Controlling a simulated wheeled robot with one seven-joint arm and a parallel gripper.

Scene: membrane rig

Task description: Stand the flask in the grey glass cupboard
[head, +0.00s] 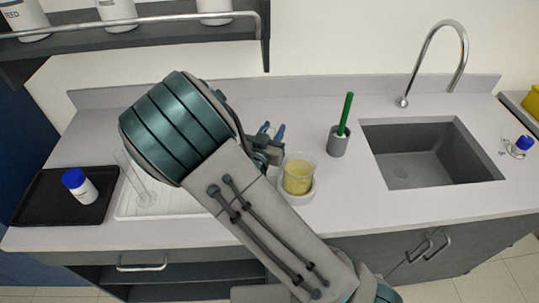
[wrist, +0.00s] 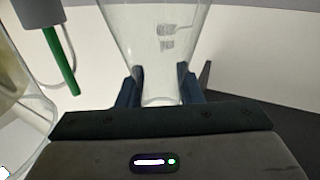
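My gripper (head: 270,132) is over the counter, behind and left of the beaker in the head view. In the wrist view, a clear conical flask (wrist: 155,45) with white markings shows between my gripper's two blue fingers (wrist: 160,92). Its narrow part is between the fingers, which appear closed against both sides of it, and it widens away from them. I cannot make out the flask in the head view, where my arm covers part of the area. I see no cupboard that is clearly grey with glass; only plain grey doors (head: 432,262) show under the counter.
A beaker of yellow liquid (head: 298,176) stands right of my arm. A green-handled brush (head: 346,113) stands in a grey holder (head: 338,143). A sink (head: 425,155) is right. A black tray (head: 50,207) with a blue-capped bottle (head: 82,188) is left. A railed shelf (head: 180,32) hangs above.

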